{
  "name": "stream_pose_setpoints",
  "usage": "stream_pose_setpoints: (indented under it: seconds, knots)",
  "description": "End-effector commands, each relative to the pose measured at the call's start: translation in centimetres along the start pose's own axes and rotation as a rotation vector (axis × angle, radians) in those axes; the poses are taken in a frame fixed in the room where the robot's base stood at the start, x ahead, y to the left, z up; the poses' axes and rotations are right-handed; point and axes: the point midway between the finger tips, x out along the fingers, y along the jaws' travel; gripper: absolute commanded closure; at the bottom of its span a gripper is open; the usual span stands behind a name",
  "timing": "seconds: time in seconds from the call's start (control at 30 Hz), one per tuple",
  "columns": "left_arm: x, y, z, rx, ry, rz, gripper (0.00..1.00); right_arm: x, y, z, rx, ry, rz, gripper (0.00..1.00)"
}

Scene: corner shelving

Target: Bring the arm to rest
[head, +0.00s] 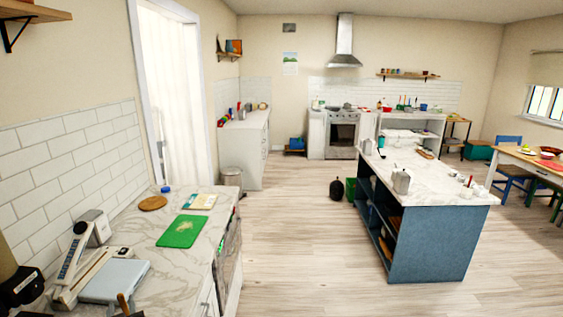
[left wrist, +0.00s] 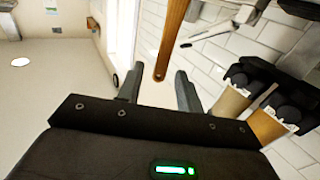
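In the left wrist view both fingers of my left gripper (left wrist: 158,92) stand apart, with nothing held between their tips. A brown wooden bar with a hole near its end (left wrist: 168,45) shows beyond the gap; it seems apart from the fingers. In the head view only a black part of my left gripper (head: 24,288) shows at the lower left edge, and its fingers cannot be made out there. My right gripper is in neither view.
The left counter (head: 145,236) holds a green cutting board (head: 181,231), a round wooden board (head: 153,203) and a grey-white appliance (head: 85,250). Beyond a clear strip of floor (head: 300,235) stands a blue island (head: 430,245). White wall tiles (head: 62,165) rise behind the counter.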

Motion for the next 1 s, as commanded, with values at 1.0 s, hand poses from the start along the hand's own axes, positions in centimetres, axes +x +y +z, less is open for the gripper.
stream_pose_setpoints:
  seconds: [1.0]
  knots:
    - [-14.2,4.6,-7.0,-0.025,0.005,0.146,0.64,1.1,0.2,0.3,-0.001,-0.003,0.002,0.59]
